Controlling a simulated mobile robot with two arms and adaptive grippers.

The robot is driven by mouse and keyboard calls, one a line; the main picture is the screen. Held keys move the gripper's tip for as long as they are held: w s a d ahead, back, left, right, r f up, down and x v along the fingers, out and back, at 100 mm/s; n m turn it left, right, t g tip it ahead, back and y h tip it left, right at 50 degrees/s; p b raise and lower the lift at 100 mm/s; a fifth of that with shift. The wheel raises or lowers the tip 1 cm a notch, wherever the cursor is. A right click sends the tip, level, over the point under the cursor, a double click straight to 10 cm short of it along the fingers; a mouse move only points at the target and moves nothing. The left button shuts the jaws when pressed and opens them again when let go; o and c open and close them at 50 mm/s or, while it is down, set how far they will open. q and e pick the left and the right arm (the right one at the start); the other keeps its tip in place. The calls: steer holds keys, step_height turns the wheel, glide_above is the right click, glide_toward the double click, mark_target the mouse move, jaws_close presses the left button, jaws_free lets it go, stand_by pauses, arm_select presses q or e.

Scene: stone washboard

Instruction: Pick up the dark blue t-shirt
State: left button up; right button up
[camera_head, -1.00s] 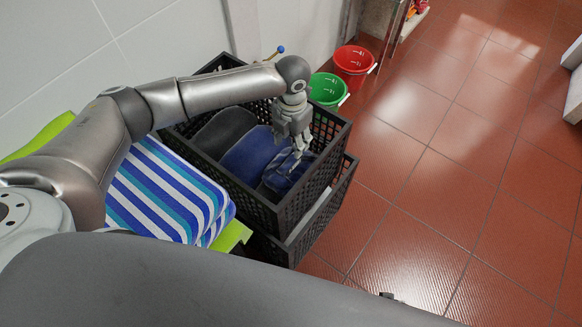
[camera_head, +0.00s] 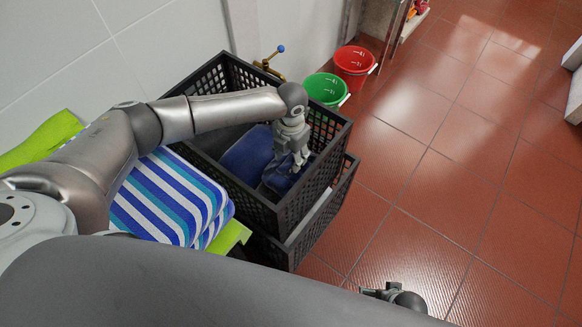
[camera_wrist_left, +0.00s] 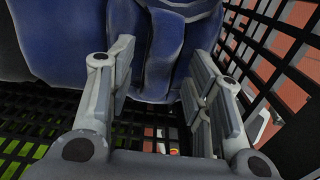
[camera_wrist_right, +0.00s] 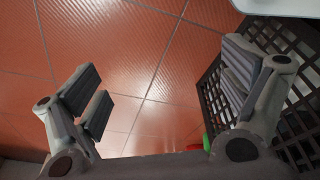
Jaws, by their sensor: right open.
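Folded clothes stand in a black crate (camera_head: 279,213). A plain dark blue one (camera_head: 246,154) is in the middle, and another blue one with a greyish part (camera_head: 275,180) is at the right end. I cannot tell for certain which is the t-shirt. My left gripper (camera_head: 301,160) is down in the crate over the right end. In the left wrist view its fingers (camera_wrist_left: 160,72) are apart, with a blue folded garment (camera_wrist_left: 165,45) ahead and partly between them. Whether they touch it is unclear. My right gripper (camera_head: 372,292) is open and empty over the floor.
The crate rests on another black crate (camera_head: 325,212). A striped folded towel (camera_head: 165,200) lies to its left. Green (camera_head: 325,88) and red (camera_head: 354,62) buckets stand behind it, near a brass tap (camera_head: 268,65). The tiled floor (camera_head: 430,200) is clear on the right.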

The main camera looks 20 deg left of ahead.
arm_select(q)
jaws_close()
